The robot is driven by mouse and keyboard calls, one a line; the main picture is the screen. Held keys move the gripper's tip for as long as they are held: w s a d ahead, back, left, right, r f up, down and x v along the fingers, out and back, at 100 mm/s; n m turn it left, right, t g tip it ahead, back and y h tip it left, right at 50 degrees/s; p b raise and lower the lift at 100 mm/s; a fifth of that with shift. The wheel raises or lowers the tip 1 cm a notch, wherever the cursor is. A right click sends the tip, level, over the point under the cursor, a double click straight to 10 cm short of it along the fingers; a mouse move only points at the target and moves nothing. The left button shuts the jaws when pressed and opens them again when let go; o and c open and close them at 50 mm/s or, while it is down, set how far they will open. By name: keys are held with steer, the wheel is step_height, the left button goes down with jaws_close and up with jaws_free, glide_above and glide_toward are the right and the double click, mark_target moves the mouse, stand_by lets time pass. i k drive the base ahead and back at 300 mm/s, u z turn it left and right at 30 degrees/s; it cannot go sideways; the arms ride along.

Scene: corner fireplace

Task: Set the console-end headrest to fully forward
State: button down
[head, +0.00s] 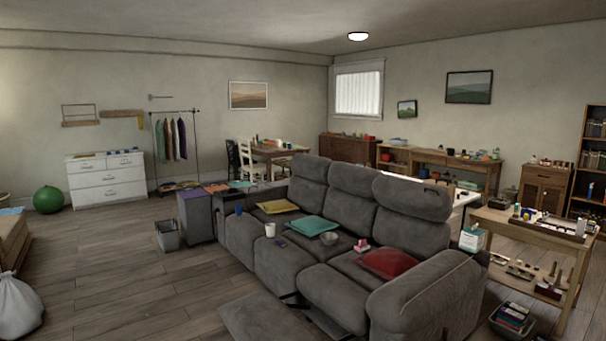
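A grey three-seat recliner sofa (262,262) stands in the middle of the room. Its left headrest (311,168) and middle headrest (353,180) look roughly in line with their seat backs. Its right headrest (412,196) looks tilted forward, with its upper part bulging over the back. A grey box-like unit (199,219) with coloured items on top stands by the sofa's left end; I cannot tell for certain that it is the console. The left headrest is the one nearest that unit. My gripper is not in view.
A grey bin (168,236) stands left of the sofa. A wooden table (518,226) with a lower shelf and a crate (513,320) crowd the right side. The left floor is mostly clear.

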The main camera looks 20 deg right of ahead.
mark_target(316, 168)
steer(key=u, duration=0.5)
steer(key=i, duration=13.4)
steer(key=z, duration=0.1)
